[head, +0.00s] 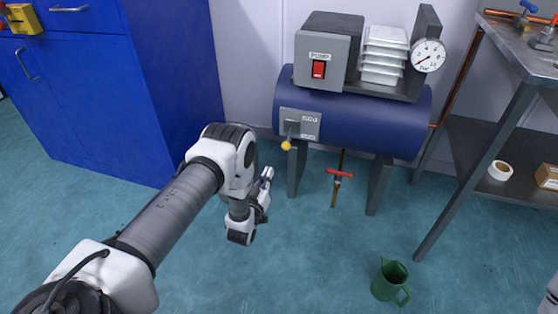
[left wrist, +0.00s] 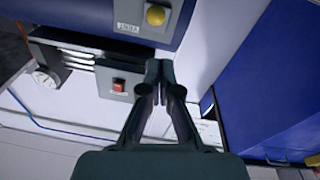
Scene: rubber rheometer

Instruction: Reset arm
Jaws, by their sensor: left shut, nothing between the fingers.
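My left arm reaches in from the lower left of the head view and bends down at its wrist in front of the blue tank. My left gripper (head: 267,176) is small and partly hidden behind the wrist there. In the left wrist view its two dark fingers (left wrist: 158,72) meet at the tips with nothing between them. The gripper is apart from the tank (head: 350,125) and the yellow-knobbed lever (head: 287,144). My right gripper does not show.
A pump box (head: 325,60) with a red switch, white stacked parts (head: 383,55) and a gauge (head: 428,55) sit above the tank. A red-handled valve (head: 339,173) hangs below. A blue cabinet (head: 80,90) stands left, a metal bench (head: 520,50) right. A green jug (head: 388,281) stands on the floor.

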